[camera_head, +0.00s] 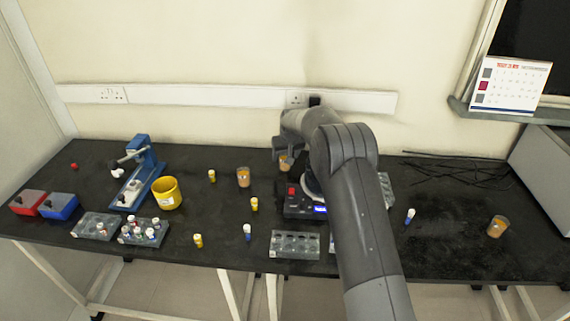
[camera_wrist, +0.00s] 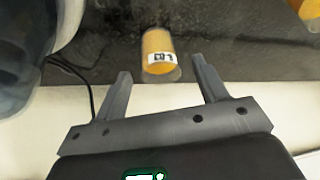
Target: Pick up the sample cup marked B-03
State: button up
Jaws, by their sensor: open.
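A clear sample cup with orange contents and a white label (camera_wrist: 160,55) stands ahead of my gripper (camera_wrist: 162,68) in the wrist view. The label's dark print is too small to read surely. My gripper is open, its two fingers pointing at the cup, one towards either side, with nothing held. In the head view this cup (camera_head: 286,164) is partly hidden behind my gripper (camera_head: 281,154) at the back of the black bench. Two similar orange cups stand apart, one to the left (camera_head: 243,177) and one at the far right (camera_head: 497,227); their marks are not readable.
A dark device with a red switch (camera_head: 292,191) stands just in front of the cup. A yellow bucket (camera_head: 167,193), a blue press (camera_head: 141,165) and grey racks (camera_head: 295,245) stand on the bench. Small yellow-capped vials (camera_head: 254,204) stand about. The wall is close behind.

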jog(key=x, duration=0.5)
jog(key=c, duration=1.1)
